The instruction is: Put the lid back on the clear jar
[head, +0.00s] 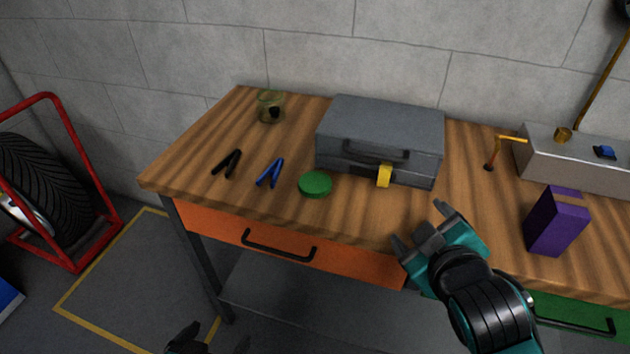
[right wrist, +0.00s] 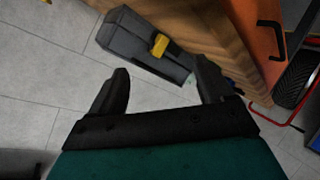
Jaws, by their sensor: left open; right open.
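The clear jar (head: 263,108) stands open at the back left of the wooden bench, with a small dark object inside. A green round lid (head: 316,184) lies flat near the front edge, in front of the grey case. My right gripper (head: 420,227) is open and empty near the bench's front edge, to the right of the lid and apart from it. Its open fingers also show in the right wrist view (right wrist: 163,70), where neither jar nor lid can be made out. My left gripper (head: 213,341) is open at the bottom edge, low in front of the bench, only its fingertips showing.
A grey case (head: 385,118) with a yellow latch (head: 384,175) stands right of the jar. Black pliers (head: 228,163) and blue pliers (head: 270,173) lie left of the lid. A purple box (head: 556,224) and metal unit (head: 580,160) stand at right. An orange drawer (head: 330,259) is below.

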